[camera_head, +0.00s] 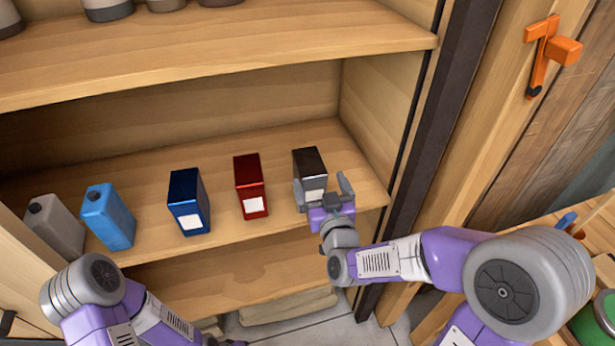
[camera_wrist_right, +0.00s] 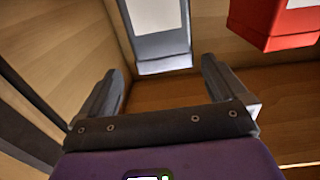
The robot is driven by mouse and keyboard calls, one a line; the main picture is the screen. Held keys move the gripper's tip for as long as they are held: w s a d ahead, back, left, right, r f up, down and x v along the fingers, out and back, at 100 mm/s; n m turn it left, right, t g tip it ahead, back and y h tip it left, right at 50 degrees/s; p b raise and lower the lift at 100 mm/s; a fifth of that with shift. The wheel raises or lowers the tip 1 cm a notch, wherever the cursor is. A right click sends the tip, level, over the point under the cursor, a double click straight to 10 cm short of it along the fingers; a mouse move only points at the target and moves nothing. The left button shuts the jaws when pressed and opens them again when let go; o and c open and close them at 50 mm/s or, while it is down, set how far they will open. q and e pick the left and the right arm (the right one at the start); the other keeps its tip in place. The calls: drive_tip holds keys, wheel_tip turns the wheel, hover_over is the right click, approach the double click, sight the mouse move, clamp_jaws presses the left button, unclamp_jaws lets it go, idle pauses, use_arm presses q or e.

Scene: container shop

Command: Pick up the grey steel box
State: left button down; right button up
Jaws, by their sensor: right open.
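The grey steel box (camera_head: 309,163) stands upright on the middle shelf, at the right end of the row, with a dark top and a white label on its front. My right gripper (camera_head: 321,184) is open in front of it, with one finger toward each side of its lower front. In the right wrist view, the box (camera_wrist_right: 163,49) shows beyond the open fingers (camera_wrist_right: 160,75), in line with the gap between them and apart from them. Nothing is held. My left arm is at the lower left, and its gripper is out of the picture.
A red box (camera_head: 250,180) stands to the left, then a dark blue box (camera_head: 185,190), a light blue canister (camera_head: 107,217) and a grey canister (camera_head: 55,225). The shelf's side wall (camera_head: 375,115) is close on the right. An upper shelf (camera_head: 230,50) hangs above.

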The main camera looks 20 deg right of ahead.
sight(311, 166)
drive_tip(key=shift+w+p, duration=0.5)
drive_tip(key=shift+w, duration=0.25)
drive_tip(key=w, duration=0.5)
drive_tip(key=shift+w+a, duration=0.1)
drive_tip(key=shift+a, duration=0.15)
drive_tip(key=shift+r, duration=0.1)
clamp_jaws()
